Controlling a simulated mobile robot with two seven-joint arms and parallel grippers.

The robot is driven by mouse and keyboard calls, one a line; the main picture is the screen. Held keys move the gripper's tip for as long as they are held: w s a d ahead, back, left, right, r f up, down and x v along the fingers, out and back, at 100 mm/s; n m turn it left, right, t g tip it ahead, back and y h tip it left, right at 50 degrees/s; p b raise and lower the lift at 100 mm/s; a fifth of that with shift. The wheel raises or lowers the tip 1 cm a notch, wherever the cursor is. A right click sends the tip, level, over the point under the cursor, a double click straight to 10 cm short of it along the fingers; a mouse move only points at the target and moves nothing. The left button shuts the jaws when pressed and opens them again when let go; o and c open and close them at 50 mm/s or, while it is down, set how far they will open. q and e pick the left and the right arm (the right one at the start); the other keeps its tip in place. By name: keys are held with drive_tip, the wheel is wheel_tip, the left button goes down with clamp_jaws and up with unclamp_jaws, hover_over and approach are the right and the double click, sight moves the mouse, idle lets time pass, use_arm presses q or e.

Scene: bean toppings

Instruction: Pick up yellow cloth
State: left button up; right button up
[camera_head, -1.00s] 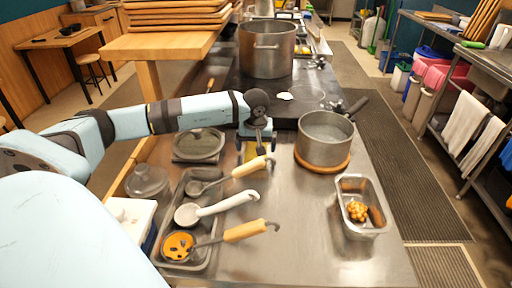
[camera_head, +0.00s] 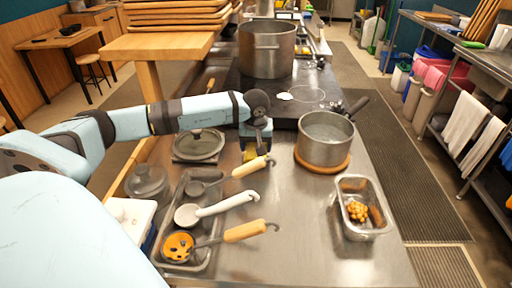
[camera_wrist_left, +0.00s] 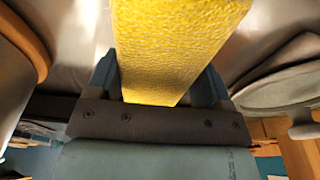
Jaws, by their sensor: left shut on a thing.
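The yellow cloth (camera_wrist_left: 180,45) looks like a thick, textured yellow block in the left wrist view, running up between the two blue fingers of my left gripper (camera_wrist_left: 158,80). My left gripper is shut on it. In the head view my left gripper (camera_head: 257,138) points down over the steel counter, behind the ladle handles. A small part of the yellow cloth (camera_head: 249,154) shows below it; the rest is hidden by the gripper. I cannot tell whether the cloth touches the counter. My right gripper is not in view.
A steel pot (camera_head: 325,138) on a wooden trivet (camera_head: 323,168) stands just right of the gripper. A tray (camera_head: 208,258) with several ladles is in front left. A metal container (camera_head: 363,229) with beans stands right. The counter's front middle is clear.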

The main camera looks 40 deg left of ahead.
sight(256, 144)
use_arm(q)
wheel_tip(256, 144, up, 19)
drive_tip(key=p, duration=0.1)
idle(0.4)
drive_tip(key=shift+o, duration=1.4)
drive_tip(key=shift+c, duration=1.3)
